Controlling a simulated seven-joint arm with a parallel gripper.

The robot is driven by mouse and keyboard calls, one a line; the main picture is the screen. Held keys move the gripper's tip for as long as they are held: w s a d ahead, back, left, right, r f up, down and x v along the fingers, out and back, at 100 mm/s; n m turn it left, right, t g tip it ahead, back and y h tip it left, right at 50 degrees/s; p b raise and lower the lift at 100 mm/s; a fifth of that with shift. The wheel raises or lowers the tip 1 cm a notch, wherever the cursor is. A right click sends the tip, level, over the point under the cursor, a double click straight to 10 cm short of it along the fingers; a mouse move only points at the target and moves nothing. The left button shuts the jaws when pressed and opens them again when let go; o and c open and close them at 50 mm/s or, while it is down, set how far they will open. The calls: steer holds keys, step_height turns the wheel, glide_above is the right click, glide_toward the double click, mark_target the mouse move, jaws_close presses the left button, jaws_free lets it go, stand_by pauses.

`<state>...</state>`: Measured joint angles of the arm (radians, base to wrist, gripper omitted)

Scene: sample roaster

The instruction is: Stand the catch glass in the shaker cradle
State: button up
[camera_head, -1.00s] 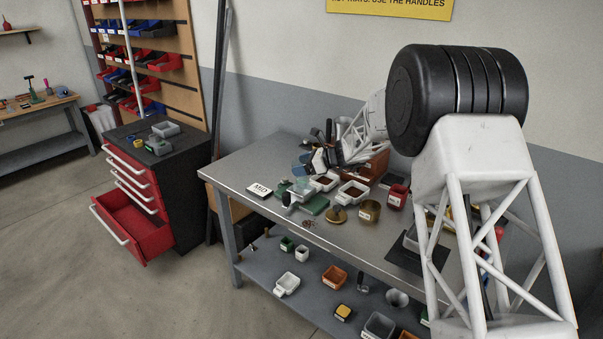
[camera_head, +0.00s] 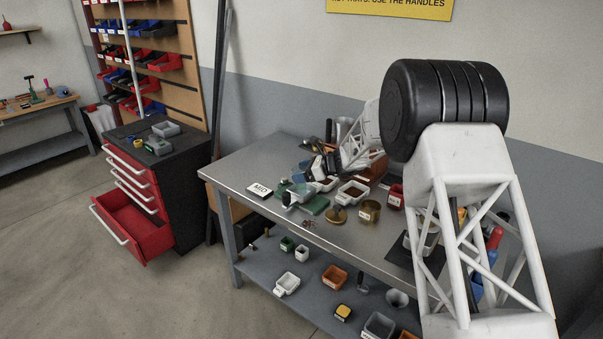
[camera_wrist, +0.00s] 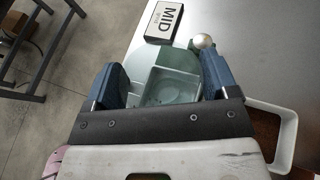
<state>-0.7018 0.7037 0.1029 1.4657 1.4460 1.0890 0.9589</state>
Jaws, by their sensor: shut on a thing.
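In the wrist view my gripper (camera_wrist: 163,82) has its two blue fingers on either side of a pale green, see-through catch glass (camera_wrist: 168,56), and is shut on it. A squarish pale pocket, seemingly the shaker cradle (camera_wrist: 178,84), shows between the fingers, below or through the glass. I cannot tell whether the glass touches it. In the head view my gripper (camera_head: 318,168) is low over the bench by the green shaker base (camera_head: 315,206). My wrist hides most of the glass there. A round pale knob (camera_wrist: 203,41) stands beside the right finger.
A white tray of brown material (camera_head: 352,191) is close on the right, with a brass cup (camera_head: 370,211) and a brass-coloured lidded piece (camera_head: 338,214) nearby. The bench's front left is clear.

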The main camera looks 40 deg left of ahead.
steer(key=shift+f, duration=0.15)
steer(key=o, duration=0.9)
steer(key=shift+d, duration=0.1)
steer(key=v, duration=1.2)
steer(key=shift+w, duration=0.1)
stand_by(0.5)
